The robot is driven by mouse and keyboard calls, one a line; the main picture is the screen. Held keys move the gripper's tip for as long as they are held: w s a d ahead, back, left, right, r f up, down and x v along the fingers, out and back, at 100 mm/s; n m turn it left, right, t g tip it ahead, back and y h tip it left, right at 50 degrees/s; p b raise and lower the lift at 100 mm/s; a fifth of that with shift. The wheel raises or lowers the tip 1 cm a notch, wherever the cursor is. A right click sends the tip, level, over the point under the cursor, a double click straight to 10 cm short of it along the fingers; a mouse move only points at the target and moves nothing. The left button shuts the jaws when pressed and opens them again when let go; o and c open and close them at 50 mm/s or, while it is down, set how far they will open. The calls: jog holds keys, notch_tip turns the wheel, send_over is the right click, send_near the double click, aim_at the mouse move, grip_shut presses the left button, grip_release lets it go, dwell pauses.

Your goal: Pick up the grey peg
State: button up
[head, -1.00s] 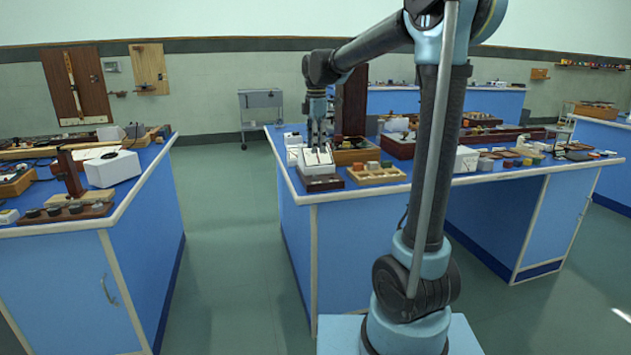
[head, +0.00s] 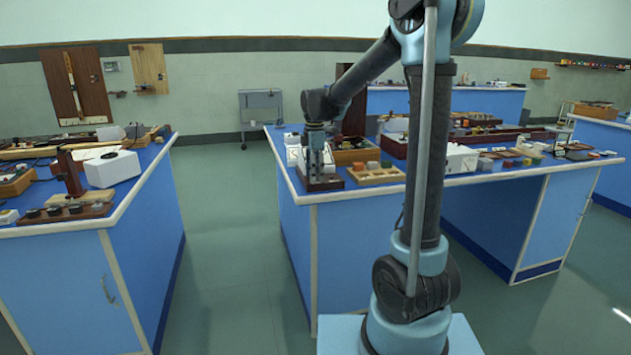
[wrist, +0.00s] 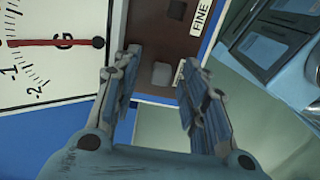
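My gripper (head: 318,172) is lowered over a dark wooden instrument base (head: 322,184) at the front left corner of the middle bench. In the wrist view my gripper (wrist: 160,58) is open, with one finger on each side of a strip of brown wood (wrist: 172,22). A small grey-brown square (wrist: 162,75) shows between the fingers; it looks like the top of the grey peg, but I cannot be sure. It looks apart from both fingers. A darker square mark lies just beyond it on the wood.
A white meter dial (wrist: 48,45) with a red needle lies left of the fingers. A label reading FINE (wrist: 200,17) is on the wood. A tray of coloured blocks (head: 376,175) stands just right of my gripper. The bench's left edge is close.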

jog(key=shift+f, duration=0.1)
jog(key=shift+c, duration=0.2)
grip_shut()
